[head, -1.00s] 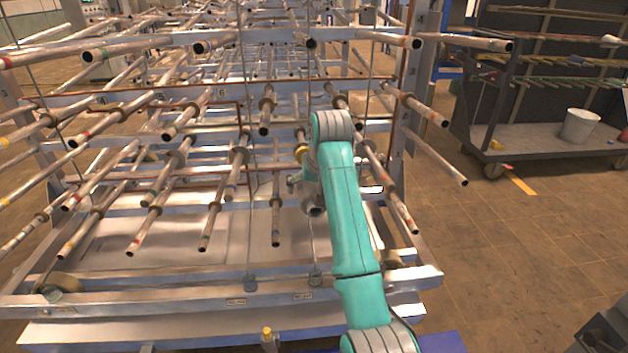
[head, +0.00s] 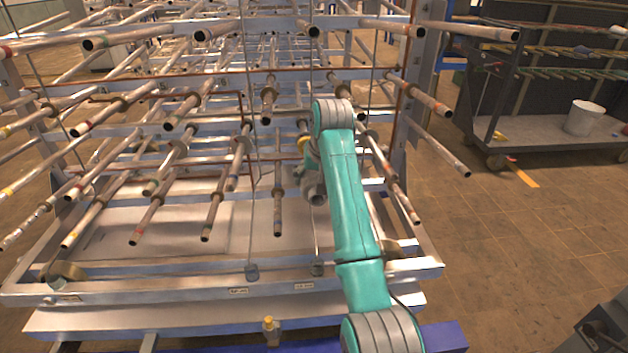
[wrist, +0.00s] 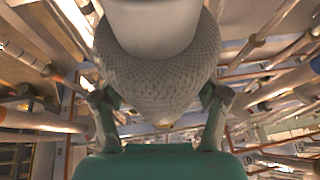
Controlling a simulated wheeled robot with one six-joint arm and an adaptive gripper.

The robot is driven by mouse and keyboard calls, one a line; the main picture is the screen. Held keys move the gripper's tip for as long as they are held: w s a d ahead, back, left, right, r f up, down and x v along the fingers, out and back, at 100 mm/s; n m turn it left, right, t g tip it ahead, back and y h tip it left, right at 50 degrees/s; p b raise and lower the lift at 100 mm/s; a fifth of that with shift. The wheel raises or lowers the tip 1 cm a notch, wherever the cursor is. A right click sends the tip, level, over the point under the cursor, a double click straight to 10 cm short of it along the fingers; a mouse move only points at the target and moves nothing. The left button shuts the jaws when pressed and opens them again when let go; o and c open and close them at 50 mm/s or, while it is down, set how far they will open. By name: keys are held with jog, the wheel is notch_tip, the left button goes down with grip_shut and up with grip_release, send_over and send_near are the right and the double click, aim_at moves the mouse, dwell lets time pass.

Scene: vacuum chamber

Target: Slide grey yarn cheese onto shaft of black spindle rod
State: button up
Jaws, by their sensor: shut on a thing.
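In the wrist view my gripper (wrist: 160,98) is shut on a grey yarn cheese (wrist: 158,72), with one finger on each side of it. The cheese has a woven surface, and a smooth pale cylinder (wrist: 150,22) shows in front of it at the top edge. In the head view my arm reaches into the rack and hides the gripper and most of the cheese. Several spindle rods stick out toward me, among them a dark-ended rod (head: 277,215) just left of my wrist. I cannot tell which is the black spindle rod.
The metal rack (head: 150,285) fills the left and middle, crowded with rods and thin upright wires. Rods stand close on both sides of my arm. A trolley (head: 545,125) with a white bucket (head: 584,118) stands at the right. The floor (head: 520,240) right of the rack is clear.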

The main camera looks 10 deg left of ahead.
jog(key=shift+w+a+f, duration=0.15)
jog(key=shift+w+a, duration=0.25)
jog(key=shift+w, duration=1.05)
jog(key=shift+w+a+f, duration=0.15)
jog(key=shift+w+a, duration=0.25)
jog(key=shift+w, duration=1)
jog(key=shift+w+a+f, duration=0.15)
jog(key=shift+w+a, duration=0.25)
jog(key=shift+w, duration=1.05)
jog(key=shift+w, duration=0.1)
